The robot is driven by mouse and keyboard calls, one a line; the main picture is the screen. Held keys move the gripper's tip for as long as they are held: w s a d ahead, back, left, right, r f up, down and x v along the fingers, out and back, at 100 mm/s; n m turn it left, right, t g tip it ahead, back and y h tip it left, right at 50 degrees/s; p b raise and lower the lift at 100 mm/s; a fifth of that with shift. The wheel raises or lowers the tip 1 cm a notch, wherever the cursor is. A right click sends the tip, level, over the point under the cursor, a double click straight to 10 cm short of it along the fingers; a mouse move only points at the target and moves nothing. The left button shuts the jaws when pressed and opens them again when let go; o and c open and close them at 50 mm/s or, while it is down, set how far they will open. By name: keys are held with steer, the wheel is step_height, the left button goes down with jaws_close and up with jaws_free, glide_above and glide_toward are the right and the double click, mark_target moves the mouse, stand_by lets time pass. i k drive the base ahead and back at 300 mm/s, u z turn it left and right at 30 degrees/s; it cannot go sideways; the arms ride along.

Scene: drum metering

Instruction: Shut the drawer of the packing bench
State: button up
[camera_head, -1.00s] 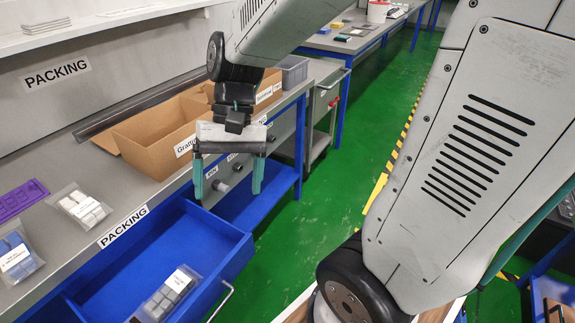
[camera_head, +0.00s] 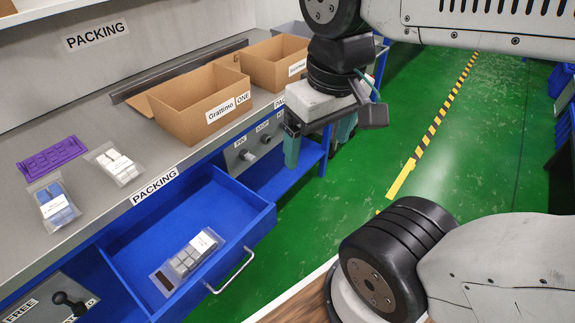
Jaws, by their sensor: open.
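The blue drawer (camera_head: 252,219) of the packing bench (camera_head: 92,223) is pulled well out, with a silver bar handle (camera_head: 232,273) on its front. A clear bag of grey parts with a white label (camera_head: 187,258) lies inside it. My gripper (camera_head: 307,163) points down with its two green fingers apart and nothing between them. In the picture it is above and to the right of the drawer's far front corner, apart from the handle. The gripper's upper part is partly hidden by its own wrist.
Two open cardboard boxes (camera_head: 196,100) stand on the bench top, with a purple tray (camera_head: 52,158) and bagged parts (camera_head: 114,163) nearer. Knobs (camera_head: 247,156) project from the bench front beside the drawer. Green floor (camera_head: 300,232) lies clear right of the drawer.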

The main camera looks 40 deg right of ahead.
mark_target(137, 247)
steer(key=z, duration=2.2)
steer(key=k, duration=1.3)
steer(key=u, duration=2.05)
